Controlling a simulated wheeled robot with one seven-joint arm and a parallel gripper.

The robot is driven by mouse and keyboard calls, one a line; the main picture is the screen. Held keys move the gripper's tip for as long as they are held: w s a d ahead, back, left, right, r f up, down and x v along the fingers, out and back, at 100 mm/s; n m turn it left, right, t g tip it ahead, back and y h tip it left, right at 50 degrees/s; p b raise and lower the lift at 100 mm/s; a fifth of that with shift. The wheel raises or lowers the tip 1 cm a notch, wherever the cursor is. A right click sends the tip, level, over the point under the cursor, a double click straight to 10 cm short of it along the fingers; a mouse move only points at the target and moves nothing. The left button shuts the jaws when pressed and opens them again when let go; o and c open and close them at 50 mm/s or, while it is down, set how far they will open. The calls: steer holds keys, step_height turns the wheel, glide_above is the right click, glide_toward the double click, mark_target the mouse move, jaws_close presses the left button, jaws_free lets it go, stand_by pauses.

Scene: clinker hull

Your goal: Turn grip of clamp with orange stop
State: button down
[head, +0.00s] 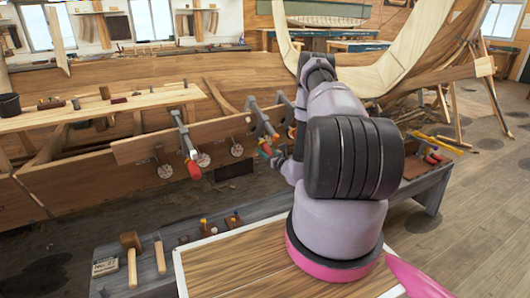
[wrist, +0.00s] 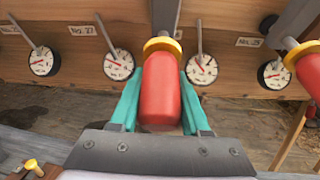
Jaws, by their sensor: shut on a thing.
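In the wrist view, a red clamp grip (wrist: 163,92) with a yellow-orange collar (wrist: 163,46) at its far end stands upright in the picture's middle. My gripper (wrist: 162,78) has its teal fingers on either side of this grip and is shut on it. A second red grip (wrist: 309,72) with a similar collar (wrist: 300,50) is at the right edge. I cannot tell for sure which collar is the orange stop. In the head view, my arm partly hides the held clamp (head: 262,121). Another clamp (head: 183,139), with a red grip, is further left.
Round dial gauges (wrist: 118,64) hang on the plank (wrist: 60,20) behind the grips. In the head view, a bench (head: 115,270) in front holds a mallet (head: 131,257) and small tools. Planks (head: 90,112) lie along the hull. The floor at right is mostly open.

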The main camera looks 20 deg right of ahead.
steer(key=y, duration=0.1)
steer(key=m+y, duration=0.1)
steer(key=shift+s+a+m+y, duration=0.15)
steer(key=shift+m+y, duration=0.15)
steer(key=shift+y, duration=0.1)
steer(key=m+y, duration=0.2)
steer(key=y, duration=0.1)
steer(key=shift+s+a+r+g+y, duration=0.1)
steer(key=shift+a+g+y, duration=0.2)
stand_by(0.3)
steer(key=shift+c, duration=1.9)
jaws_free()
steer(key=v, duration=1)
steer(key=shift+s+d, duration=0.2)
steer(key=shift+s, duration=0.15)
